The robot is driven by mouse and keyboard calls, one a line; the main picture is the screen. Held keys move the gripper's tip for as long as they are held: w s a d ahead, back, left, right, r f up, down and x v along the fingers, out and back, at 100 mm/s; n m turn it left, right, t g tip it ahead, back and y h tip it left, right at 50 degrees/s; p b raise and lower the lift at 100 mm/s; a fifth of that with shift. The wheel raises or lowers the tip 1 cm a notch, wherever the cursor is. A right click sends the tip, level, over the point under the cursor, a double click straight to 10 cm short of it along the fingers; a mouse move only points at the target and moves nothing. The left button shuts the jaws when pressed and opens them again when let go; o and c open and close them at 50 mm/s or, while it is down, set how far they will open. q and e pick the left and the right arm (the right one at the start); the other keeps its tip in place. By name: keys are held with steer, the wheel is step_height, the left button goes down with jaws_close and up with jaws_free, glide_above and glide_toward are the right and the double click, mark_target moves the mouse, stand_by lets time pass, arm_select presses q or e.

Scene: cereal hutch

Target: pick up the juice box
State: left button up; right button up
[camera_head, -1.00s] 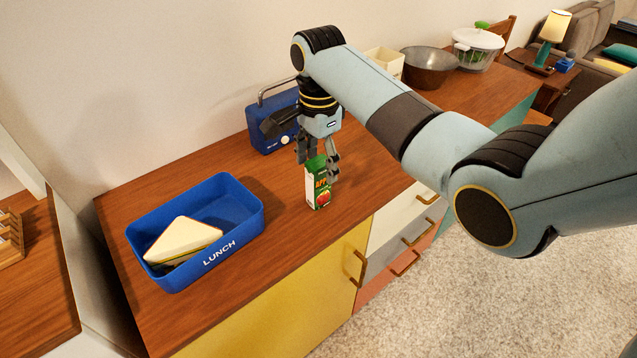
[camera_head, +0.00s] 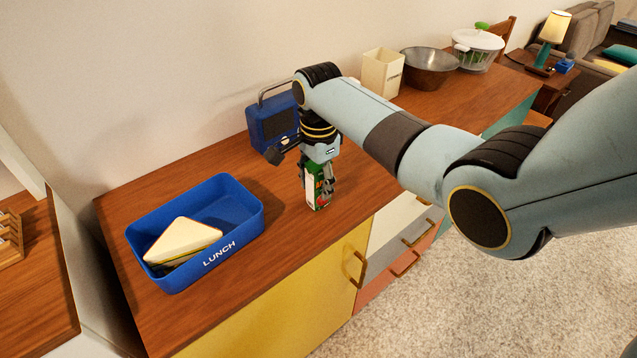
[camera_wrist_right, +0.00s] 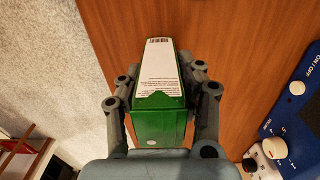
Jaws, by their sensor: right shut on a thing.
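The green and white juice box (camera_head: 311,191) stands upright on the wooden counter, near its front edge. My right gripper (camera_head: 317,181) has come down over it from above and is shut on it, with a finger on each side. In the right wrist view the juice box (camera_wrist_right: 160,85) sits between the two fingers of the right gripper (camera_wrist_right: 162,105), its barcode side showing. In the head view the fingers and wrist hide part of the box. My left gripper is not in view.
A blue lunch box (camera_head: 245,236) with a sandwich (camera_head: 182,238) in it stands to the left. A blue radio (camera_head: 268,124) stands behind the gripper. A cream container (camera_head: 382,74), a metal bowl (camera_head: 430,66) and a salad spinner (camera_head: 478,48) are farther back. The counter between lunch box and juice box is clear.

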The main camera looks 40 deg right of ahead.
jaws_close()
steer(key=shift+r, duration=0.5)
steer(key=r, duration=0.2)
steer(key=s+r, duration=0.1)
steer(key=shift+d+r+p, duration=0.25)
steer(key=shift+r+p, duration=0.05)
steer(key=shift+r, duration=0.1)
steer(key=s+d+r, duration=0.3)
steer(key=s+r, duration=0.3)
steer(key=s, duration=0.4)
steer(key=shift+r+p, duration=0.15)
steer(key=shift+p, duration=0.3)
